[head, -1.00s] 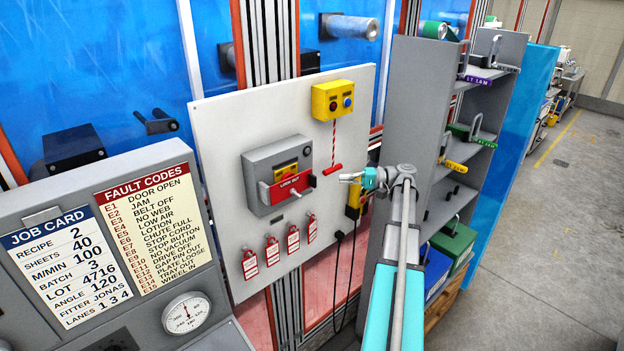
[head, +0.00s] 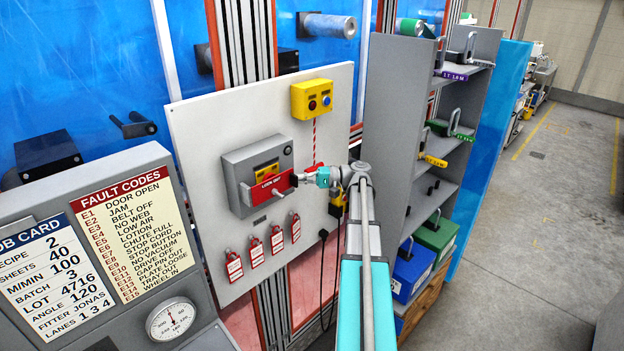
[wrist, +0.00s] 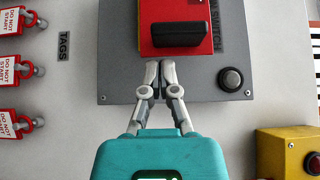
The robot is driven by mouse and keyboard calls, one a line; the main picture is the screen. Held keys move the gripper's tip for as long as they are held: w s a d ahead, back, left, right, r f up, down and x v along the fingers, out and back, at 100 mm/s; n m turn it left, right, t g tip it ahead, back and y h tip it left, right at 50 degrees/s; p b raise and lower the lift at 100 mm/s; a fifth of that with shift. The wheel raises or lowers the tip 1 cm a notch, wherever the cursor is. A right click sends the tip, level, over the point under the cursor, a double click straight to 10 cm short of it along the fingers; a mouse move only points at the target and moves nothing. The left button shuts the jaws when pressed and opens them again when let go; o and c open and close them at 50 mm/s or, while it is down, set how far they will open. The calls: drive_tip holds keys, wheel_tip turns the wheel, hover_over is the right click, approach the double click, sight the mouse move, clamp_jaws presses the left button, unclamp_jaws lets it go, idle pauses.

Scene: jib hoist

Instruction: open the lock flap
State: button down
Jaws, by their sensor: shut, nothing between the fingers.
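The lock flap (head: 266,186) is a red plate marked LOCK OUT on the front of a grey switch box (head: 236,165). It lies across the lower part of the box front, below a yellow plate. In the wrist view the red flap (wrist: 147,42) shows at the top with a dark block-like handle (wrist: 180,35) on it. My gripper (head: 296,180) is at the right edge of the box, beside the flap. In the wrist view its fingertips (wrist: 160,66) are together and empty, just short of the red plate and handle. I cannot tell whether they touch anything.
A yellow button box (head: 312,99) hangs above right of the switch box, with a red-and-white cord below it. Several red tags (head: 255,252) hang below. A round dark knob (wrist: 231,80) sits on the box. A grey shelf unit (head: 400,130) stands to the right.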

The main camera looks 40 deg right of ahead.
drive_tip(key=shift+x, duration=0.85)
drive_tip(key=shift+a, duration=0.25)
